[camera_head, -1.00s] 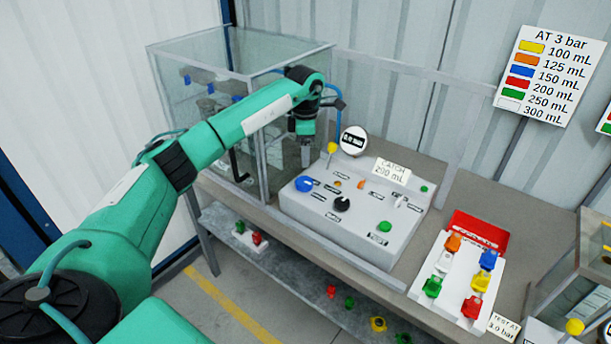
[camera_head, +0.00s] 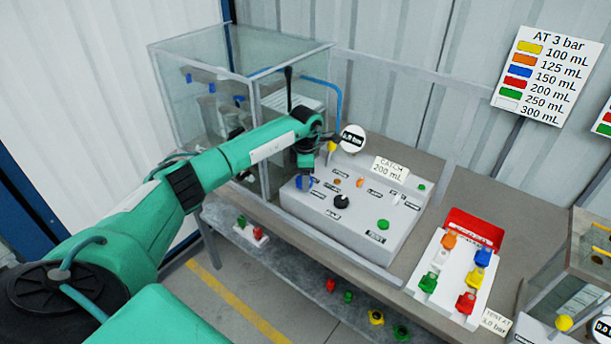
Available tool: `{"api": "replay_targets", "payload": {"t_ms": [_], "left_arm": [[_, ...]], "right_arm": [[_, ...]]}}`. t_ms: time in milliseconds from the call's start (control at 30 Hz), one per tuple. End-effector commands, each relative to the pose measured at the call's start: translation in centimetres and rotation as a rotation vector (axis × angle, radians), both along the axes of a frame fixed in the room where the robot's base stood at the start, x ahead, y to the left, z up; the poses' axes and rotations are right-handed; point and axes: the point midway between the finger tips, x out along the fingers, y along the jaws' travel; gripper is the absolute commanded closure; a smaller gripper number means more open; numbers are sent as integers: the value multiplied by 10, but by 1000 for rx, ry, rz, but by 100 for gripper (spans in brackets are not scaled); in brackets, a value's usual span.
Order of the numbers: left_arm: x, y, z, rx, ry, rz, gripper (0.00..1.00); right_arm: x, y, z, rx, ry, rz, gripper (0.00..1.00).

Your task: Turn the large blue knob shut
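The large blue knob (camera_head: 304,182) is on the left part of the sloped grey control panel (camera_head: 345,232). My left arm reaches in from the left, and my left gripper (camera_head: 305,172) points down right at the blue knob. The gripper's fingers overlap the top of the knob, and I cannot tell whether they touch it or how far apart they are. My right gripper is not in view.
A glass cabinet (camera_head: 205,48) stands behind my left arm. A round gauge (camera_head: 352,139) and a "CATCH 200 mL" sign (camera_head: 389,170) rise behind the panel. A black knob (camera_head: 341,201) and green button (camera_head: 383,224) are nearby. A tray of coloured valves (camera_head: 447,305) sits right.

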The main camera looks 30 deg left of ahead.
Motion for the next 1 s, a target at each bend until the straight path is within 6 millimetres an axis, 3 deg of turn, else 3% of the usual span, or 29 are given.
{"api": "replay_targets", "payload": {"t_ms": [33,167,567,1000], "left_arm": [[0,0,0,0,0,0,52],[0,0,0,0,0,0,75],[1,1,0,1,-2,73,75],[2,2,-1,1,-2,432,75]], "right_arm": [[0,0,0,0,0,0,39],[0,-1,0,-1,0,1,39],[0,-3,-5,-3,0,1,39],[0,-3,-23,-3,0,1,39]]}}
